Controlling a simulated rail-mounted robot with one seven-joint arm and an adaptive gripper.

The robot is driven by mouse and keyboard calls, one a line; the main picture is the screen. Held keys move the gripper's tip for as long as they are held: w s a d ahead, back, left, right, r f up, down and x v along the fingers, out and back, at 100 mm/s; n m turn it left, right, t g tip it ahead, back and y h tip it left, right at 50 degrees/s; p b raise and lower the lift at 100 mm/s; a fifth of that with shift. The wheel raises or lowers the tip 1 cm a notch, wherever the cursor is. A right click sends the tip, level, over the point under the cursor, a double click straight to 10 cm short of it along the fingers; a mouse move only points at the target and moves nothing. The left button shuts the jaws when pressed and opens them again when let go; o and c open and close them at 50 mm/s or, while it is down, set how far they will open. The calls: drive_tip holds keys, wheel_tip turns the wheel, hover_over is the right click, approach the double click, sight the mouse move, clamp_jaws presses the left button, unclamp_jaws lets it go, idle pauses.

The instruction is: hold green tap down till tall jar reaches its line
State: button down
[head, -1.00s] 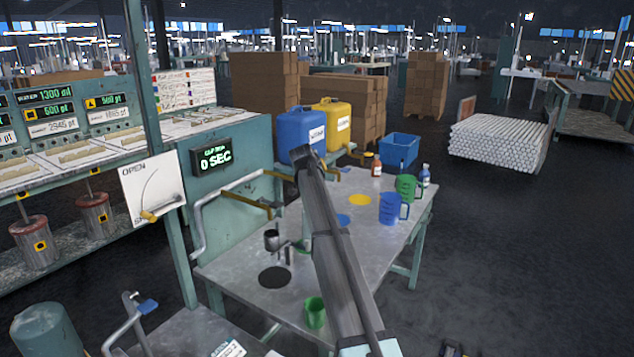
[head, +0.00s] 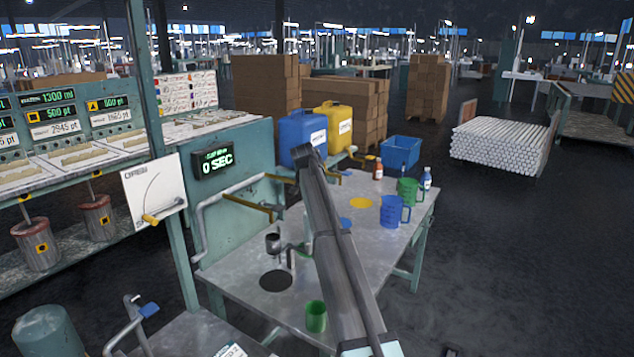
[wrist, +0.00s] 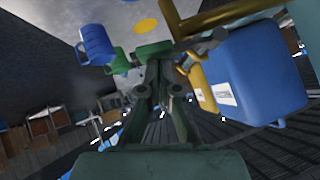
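My gripper (wrist: 160,70) points away from the camera in the wrist view. Its fingers look drawn together, with nothing clearly held between them. A green block-like part (wrist: 154,49) shows just past the fingertips; I cannot tell whether they touch or whether it is the green tap. In the head view my arm hides the gripper and the area beneath the containers. A blue jug (head: 393,211) and a green jug (head: 407,190) stand upright at the table's right side. A small green cup (head: 316,316) stands at the near edge. Which vessel is the tall jar, its line and its level are unclear.
A blue container (head: 300,135) and a yellow container (head: 337,119) stand behind the metal table (head: 235,278). Bottles and a blue bin (head: 400,152) are at the far end. A display (head: 213,160) reads 0 SEC. Pipes run along the table's left side.

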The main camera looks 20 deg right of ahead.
drive_tip(key=shift+r, duration=0.1)
drive_tip(key=r, duration=0.2)
drive_tip(key=r+p, duration=0.1)
drive_tip(key=r, duration=0.1)
drive_tip(key=shift+s+d+r, duration=0.2)
drive_tip(key=shift+r, duration=0.05)
drive_tip(key=a+b+v, duration=0.1)
drive_tip(key=b+v, duration=0.1)
drive_tip(key=v, duration=0.7)
drive_tip(key=shift+w+a+r, duration=0.15)
